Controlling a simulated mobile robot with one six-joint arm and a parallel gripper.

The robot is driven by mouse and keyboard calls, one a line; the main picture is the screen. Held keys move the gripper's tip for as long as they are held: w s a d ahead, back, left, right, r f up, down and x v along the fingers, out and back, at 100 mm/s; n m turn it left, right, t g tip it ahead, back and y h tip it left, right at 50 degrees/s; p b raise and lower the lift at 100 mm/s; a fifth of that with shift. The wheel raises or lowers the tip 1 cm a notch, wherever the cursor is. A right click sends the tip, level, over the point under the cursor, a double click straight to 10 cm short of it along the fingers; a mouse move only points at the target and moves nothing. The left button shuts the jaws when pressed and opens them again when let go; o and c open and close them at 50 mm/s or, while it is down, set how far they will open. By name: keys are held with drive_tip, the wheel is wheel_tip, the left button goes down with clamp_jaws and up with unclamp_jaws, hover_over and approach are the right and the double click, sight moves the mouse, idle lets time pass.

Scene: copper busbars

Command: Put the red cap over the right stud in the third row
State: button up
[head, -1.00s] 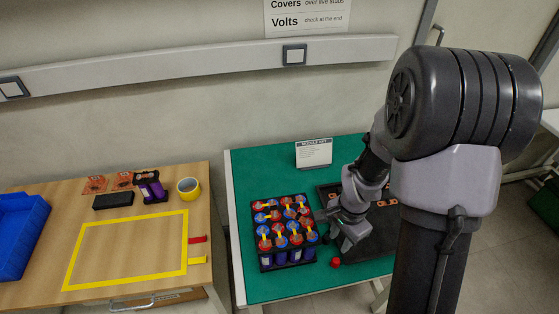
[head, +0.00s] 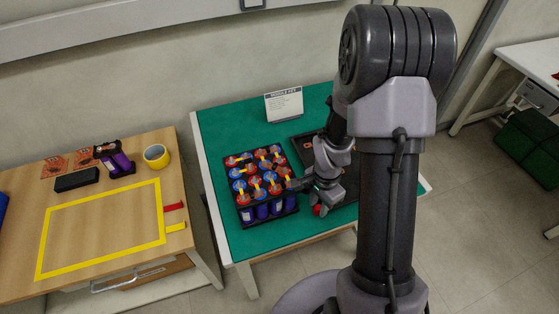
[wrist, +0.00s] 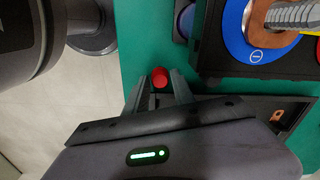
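The small red cap (head: 320,210) is near the right front of the green table, right of the module. In the wrist view the red cap (wrist: 159,77) lies between my fingertips, with a finger close on each side. My gripper (head: 318,202) is low and points down at it; it also shows in the wrist view (wrist: 160,84). I cannot tell whether the fingers press on the cap. The module (head: 262,224) is a black tray of cells with red and blue round tops and yellow strips. One blue top (wrist: 236,40) shows large in the wrist view. Individual studs are too small to tell apart.
A dark tray (head: 306,152) with copper pieces lies behind my arm. A white sign (head: 284,104) stands at the back of the green table (head: 222,135). A wooden table (head: 100,232) with a yellow tape frame, a tape roll and black parts stands to the left.

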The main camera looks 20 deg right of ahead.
sight(318, 208)
clamp_jaws()
wheel_tip(318, 208, up, 5)
drive_tip(key=p, duration=0.3)
drive_tip(key=shift+r+p, duration=0.15)
drive_tip(key=shift+p, duration=0.25)
